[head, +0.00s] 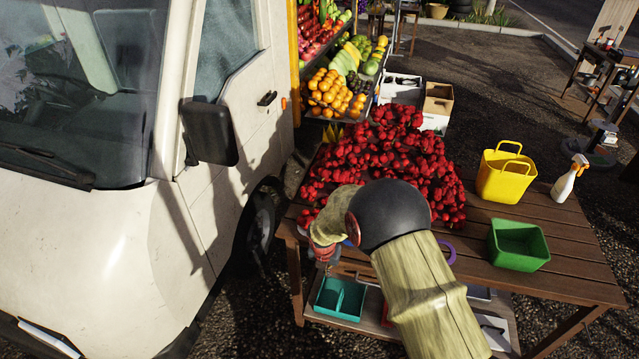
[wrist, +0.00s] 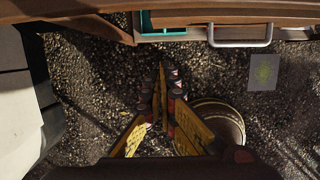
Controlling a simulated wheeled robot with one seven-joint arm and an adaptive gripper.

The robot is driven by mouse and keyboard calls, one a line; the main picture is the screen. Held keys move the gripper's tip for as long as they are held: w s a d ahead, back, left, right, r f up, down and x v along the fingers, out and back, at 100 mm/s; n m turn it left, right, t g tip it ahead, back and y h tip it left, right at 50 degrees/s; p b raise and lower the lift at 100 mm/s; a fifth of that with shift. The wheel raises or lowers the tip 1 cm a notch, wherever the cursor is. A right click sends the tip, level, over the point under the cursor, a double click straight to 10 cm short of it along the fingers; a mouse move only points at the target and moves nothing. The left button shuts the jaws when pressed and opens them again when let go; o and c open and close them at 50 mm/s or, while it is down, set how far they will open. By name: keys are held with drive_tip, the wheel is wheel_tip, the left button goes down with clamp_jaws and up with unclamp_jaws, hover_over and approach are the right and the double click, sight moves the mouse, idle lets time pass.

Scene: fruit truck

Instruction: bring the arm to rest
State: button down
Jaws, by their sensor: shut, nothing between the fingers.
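My gripper (wrist: 162,88) points down over the dark gravel in the wrist view. Its yellow-and-dark fingers are together at the tips with nothing between them. In the head view my arm reaches over the front left of the wooden table (head: 575,280), bent at a black joint. The wrist end hangs by the table's left front corner, near the white van (head: 180,240). The fingers themselves cannot be made out there.
Red fruit (head: 395,150) is heaped on the table beyond my arm. A yellow basket (head: 505,177), a spray bottle (head: 567,182) and a green bin (head: 517,245) stand to the right. A teal tray (head: 340,298) sits on the lower shelf. A round bucket (wrist: 222,120) stands beside my fingers.

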drive_tip(key=s+d+r+m+g, duration=0.3)
drive_tip(key=s+m, duration=0.7)
drive_tip(key=m, duration=0.3)
drive_tip(key=s+d+r+m+t, duration=0.2)
drive_tip(key=s+r+m, duration=0.4)
drive_tip(key=r, duration=0.5)
drive_tip(key=s+d+r+m+t, duration=0.2)
drive_tip(key=s+d+r+m, duration=0.3)
drive_tip(key=s+r, duration=0.5)
drive_tip(key=s+d+r+m+t+y+b, duration=0.1)
drive_tip(key=s+d+r+m+t, duration=0.1)
drive_tip(key=s+r+m, duration=0.6)
drive_tip(key=shift+d+r, duration=0.85)
drive_tip(key=shift+r, duration=2.3)
